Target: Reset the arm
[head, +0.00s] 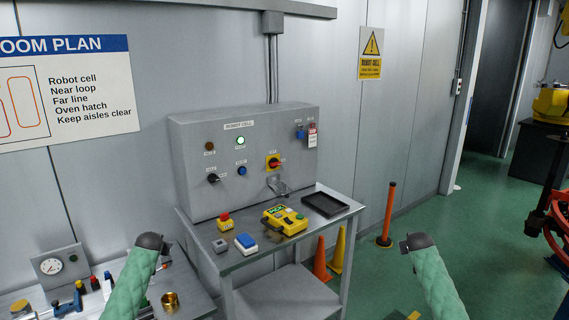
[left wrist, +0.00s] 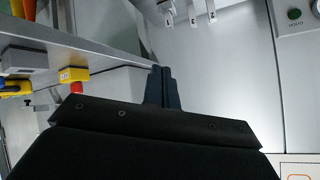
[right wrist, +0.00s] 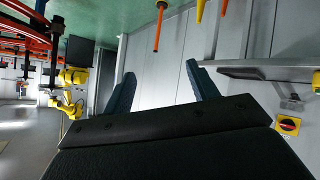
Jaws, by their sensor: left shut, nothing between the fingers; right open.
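My left arm shows in the head view with its dark wrist end (head: 150,243) raised at the lower left, in front of the small tables. In the left wrist view the left gripper (left wrist: 163,72) has its two fingers together, with nothing between them. My right arm shows in the head view with its dark wrist end (head: 418,242) raised at the lower right, over the green floor. In the right wrist view the right gripper (right wrist: 160,75) has its fingers wide apart and is empty. Neither gripper's fingers show clearly in the head view.
A grey control cabinet (head: 243,155) stands on a metal table (head: 225,262) with a yellow pendant (head: 284,220), a red-topped button box (head: 224,220) and a black tray (head: 332,203). Green floor is open at right.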

